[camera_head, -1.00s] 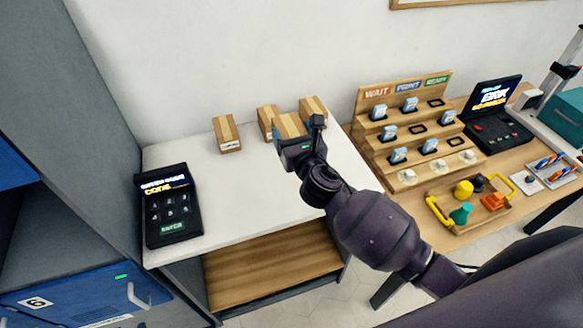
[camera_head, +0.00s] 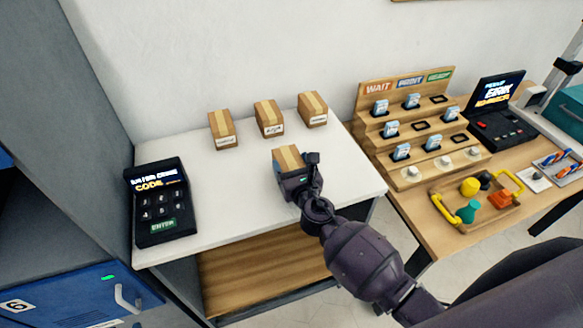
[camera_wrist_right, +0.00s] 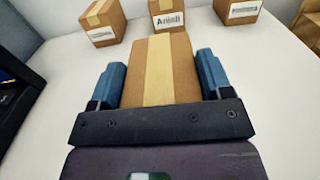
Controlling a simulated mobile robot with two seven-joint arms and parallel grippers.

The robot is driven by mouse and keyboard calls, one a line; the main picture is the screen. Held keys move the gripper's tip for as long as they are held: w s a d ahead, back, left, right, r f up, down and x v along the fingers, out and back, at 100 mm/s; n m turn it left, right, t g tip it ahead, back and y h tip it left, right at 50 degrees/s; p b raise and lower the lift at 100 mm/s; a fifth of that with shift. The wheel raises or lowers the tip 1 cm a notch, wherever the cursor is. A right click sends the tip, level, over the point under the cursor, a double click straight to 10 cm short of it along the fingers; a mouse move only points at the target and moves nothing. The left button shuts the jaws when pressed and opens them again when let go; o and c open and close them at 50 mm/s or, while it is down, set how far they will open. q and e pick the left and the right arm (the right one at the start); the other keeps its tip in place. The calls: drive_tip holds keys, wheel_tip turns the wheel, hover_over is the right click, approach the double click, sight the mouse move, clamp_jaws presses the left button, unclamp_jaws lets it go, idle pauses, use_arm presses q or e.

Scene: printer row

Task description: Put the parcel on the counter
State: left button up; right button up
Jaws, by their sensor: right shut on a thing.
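A brown parcel with a pale tape strip (camera_head: 288,158) is between the fingers of my right gripper (camera_head: 292,170), over the middle of the white counter (camera_head: 225,190). In the right wrist view the parcel (camera_wrist_right: 160,65) sits between the two blue fingers of the gripper (camera_wrist_right: 160,82), which is shut on it. I cannot tell whether the parcel touches the counter. Three other taped parcels stand in a row along the back: left (camera_head: 222,130), middle (camera_head: 268,118) and right (camera_head: 312,110). My left gripper is not in view.
A black keypad terminal (camera_head: 163,203) stands at the counter's left end. A grey locker with a blue door (camera_head: 70,295) is at the left. A wooden table with a stepped rack (camera_head: 410,135) and a tray (camera_head: 455,205) is at the right. The front counter is clear.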

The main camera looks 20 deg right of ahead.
drive_tip(key=shift+f, duration=0.15)
drive_tip(key=o, duration=1.1)
drive_tip(key=shift+c, duration=0.2)
drive_tip(key=shift+s+r, duration=0.1)
drive_tip(key=shift+r, duration=0.15)
drive_tip(key=s, duration=1.2)
drive_tip(key=s+d+f+m+g, duration=0.2)
drive_tip(key=s+d+f+m, duration=0.1)
drive_tip(key=m, duration=0.8)
drive_tip(key=s+d+f+m+g, duration=0.2)
drive_tip(key=s+d+f+m, duration=0.2)
drive_tip(key=m, duration=0.8)
drive_tip(key=s+d+f+m+g, duration=0.2)
drive_tip(key=s+m, duration=0.4)
drive_tip(key=m, duration=0.6)
wheel_tip(320, 180, down, 2)
drive_tip(key=shift+s+d+f+h, duration=0.2)
drive_tip(key=shift+s+d+h, duration=0.15)
drive_tip(key=shift+d, duration=0.45)
